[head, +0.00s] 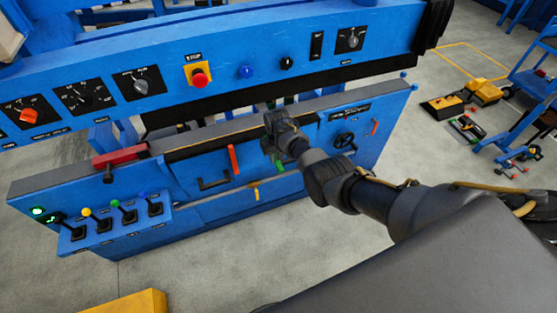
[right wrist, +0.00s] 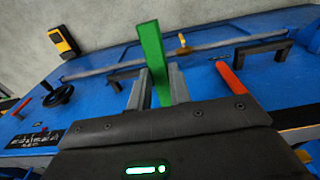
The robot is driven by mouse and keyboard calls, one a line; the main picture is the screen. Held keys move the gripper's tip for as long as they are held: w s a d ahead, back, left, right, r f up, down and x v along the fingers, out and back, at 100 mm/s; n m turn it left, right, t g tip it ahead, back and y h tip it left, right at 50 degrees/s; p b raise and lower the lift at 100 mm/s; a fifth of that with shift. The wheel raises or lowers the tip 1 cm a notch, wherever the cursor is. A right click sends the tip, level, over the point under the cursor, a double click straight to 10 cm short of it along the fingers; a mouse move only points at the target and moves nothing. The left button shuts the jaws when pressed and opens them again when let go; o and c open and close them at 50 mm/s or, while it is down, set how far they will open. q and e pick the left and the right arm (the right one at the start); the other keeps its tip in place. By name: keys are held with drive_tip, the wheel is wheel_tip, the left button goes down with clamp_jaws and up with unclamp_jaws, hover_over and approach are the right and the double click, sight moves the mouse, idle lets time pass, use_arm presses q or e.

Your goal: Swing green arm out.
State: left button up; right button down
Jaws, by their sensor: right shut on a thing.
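The blue panel (head: 200,188) stands below the big blue machine beam. My left gripper is not in view.
An orange arm (head: 234,159) and a black handle (head: 214,181) lie left of my right gripper. A handwheel (head: 345,140) and a small red lever (head: 376,127) lie right. Several coloured-knob levers fill a left-hand box (head: 112,238).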

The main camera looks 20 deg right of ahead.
drive_tip(key=shift+r+g, duration=0.3)
drive_tip(key=shift+r, duration=0.05)
idle(0.3)
drive_tip(key=c, duration=1.3)
unclamp_jaws()
drive_tip(key=shift+w, duration=0.1)
drive_tip(key=shift+r, duration=0.1)
drive_tip(key=shift+r, duration=0.35)
wheel_tip(320, 180, up, 10)
drive_tip(key=shift+w+p, duration=0.1)
drive_tip(key=shift+p, duration=0.25)
